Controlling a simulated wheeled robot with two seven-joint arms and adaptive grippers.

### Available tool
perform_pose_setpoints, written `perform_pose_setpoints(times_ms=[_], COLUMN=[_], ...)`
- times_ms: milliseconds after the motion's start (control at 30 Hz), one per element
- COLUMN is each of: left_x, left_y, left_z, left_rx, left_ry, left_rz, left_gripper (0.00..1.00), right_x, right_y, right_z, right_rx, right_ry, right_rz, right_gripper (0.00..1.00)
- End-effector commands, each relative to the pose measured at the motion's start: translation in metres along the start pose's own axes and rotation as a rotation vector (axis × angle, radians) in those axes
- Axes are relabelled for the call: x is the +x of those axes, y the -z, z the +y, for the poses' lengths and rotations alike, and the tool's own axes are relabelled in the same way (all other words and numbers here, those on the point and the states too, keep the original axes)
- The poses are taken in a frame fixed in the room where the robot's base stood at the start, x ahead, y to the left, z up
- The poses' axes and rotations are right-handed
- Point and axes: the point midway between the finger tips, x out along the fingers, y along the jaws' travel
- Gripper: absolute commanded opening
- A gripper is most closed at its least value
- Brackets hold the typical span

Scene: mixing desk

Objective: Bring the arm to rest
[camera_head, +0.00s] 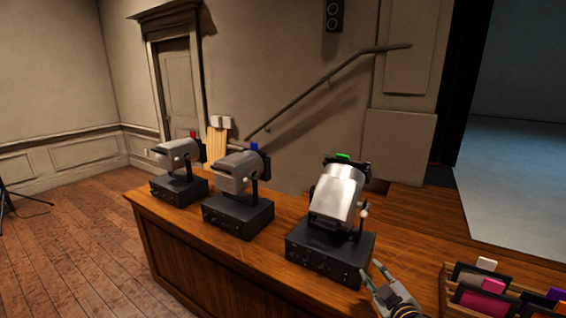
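My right gripper (373,272) shows at the bottom right, at the front edge of the wooden desk (190,262), just right of the nearest machine. Its two fingertips are apart, and I see nothing between them. The rest of that arm is cut off by the lower edge of the picture. My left gripper is not in view.
Three grey spotlight-like machines on black bases stand in a row on the desk: a red-tabbed one (176,152), a blue-tabbed one (236,172) and a green-tabbed one (337,195). A wooden rack (447,284) with colored-tabbed cards is right of my gripper. The floor at left is mostly clear.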

Motion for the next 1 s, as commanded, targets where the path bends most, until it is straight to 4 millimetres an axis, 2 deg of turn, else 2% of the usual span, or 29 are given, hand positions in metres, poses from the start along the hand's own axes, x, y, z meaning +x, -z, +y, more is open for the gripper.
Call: perform_pose_setpoints(times_ms=[267,500,767,1000], left_x=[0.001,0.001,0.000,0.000], left_y=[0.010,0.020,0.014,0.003], left_z=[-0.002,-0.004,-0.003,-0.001], left_rx=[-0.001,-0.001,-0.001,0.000], left_ry=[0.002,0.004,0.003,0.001], left_rz=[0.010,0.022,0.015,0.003], left_gripper=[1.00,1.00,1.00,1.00], right_x=[-0.034,-0.076,-0.132,-0.166], right_y=[-0.051,-0.089,-0.116,-0.124], right_z=[-0.041,-0.082,-0.127,-0.150], right_rx=[0.169,0.294,0.411,0.467], right_ry=[0.046,0.121,0.233,0.307], right_rz=[-0.273,-0.512,-0.752,-0.879], right_gripper=[0.31,0.31,0.31,0.31])
